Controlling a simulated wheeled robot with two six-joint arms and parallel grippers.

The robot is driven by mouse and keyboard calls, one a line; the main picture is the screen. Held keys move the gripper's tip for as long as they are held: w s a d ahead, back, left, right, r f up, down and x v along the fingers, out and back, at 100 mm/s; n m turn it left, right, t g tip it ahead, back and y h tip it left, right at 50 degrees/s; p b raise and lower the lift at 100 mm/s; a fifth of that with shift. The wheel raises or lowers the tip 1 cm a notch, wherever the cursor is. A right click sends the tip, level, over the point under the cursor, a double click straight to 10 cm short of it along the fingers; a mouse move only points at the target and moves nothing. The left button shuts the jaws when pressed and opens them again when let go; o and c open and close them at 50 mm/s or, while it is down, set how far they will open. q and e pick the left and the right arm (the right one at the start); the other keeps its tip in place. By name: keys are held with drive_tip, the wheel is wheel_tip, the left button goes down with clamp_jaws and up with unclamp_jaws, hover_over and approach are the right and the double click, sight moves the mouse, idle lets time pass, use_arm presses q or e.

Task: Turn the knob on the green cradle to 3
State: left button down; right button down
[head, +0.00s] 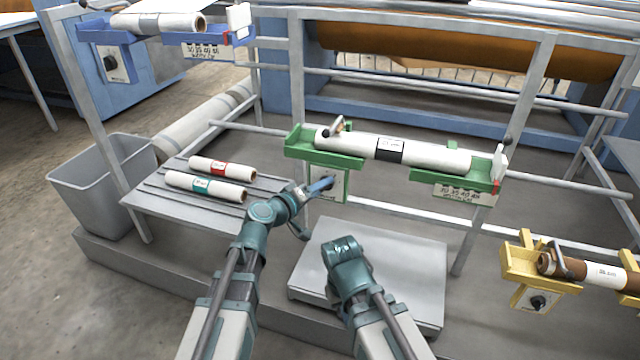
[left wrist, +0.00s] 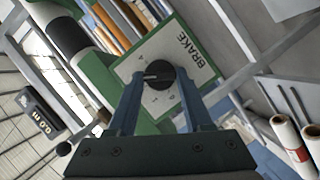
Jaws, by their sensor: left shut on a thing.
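The green cradle (head: 325,158) holds a white roll (head: 435,155) with a black band. Its pale brake plate (head: 335,192) hangs below the left end. The black knob on this plate is mostly hidden by my gripper in the head view. In the left wrist view the knob (left wrist: 159,75) shows between my fingers on the plate marked BRAKE (left wrist: 203,70), with a light pointer line towards the left. My left gripper (head: 328,183) is shut on the knob. My right arm is folded at lower middle, its fingers unseen.
A blue cradle (head: 100,32) stands upper left and a yellow cradle (head: 520,265) lower right, each with its own knob. Two white rolls lie on a grey shelf (head: 150,205) beside a grey bin (head: 90,180). A grey platform (head: 410,290) lies below the green cradle.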

use_arm(q)
drive_tip(key=shift+m+p, duration=0.3)
drive_tip(key=shift+m, duration=0.2)
use_arm(e)
drive_tip(key=shift+r, duration=0.4)
use_arm(q)
drive_tip(key=shift+y, duration=0.3)
drive_tip(key=shift+c, duration=1.6)
unclamp_jaws()
drive_tip(key=shift+s, duration=0.1)
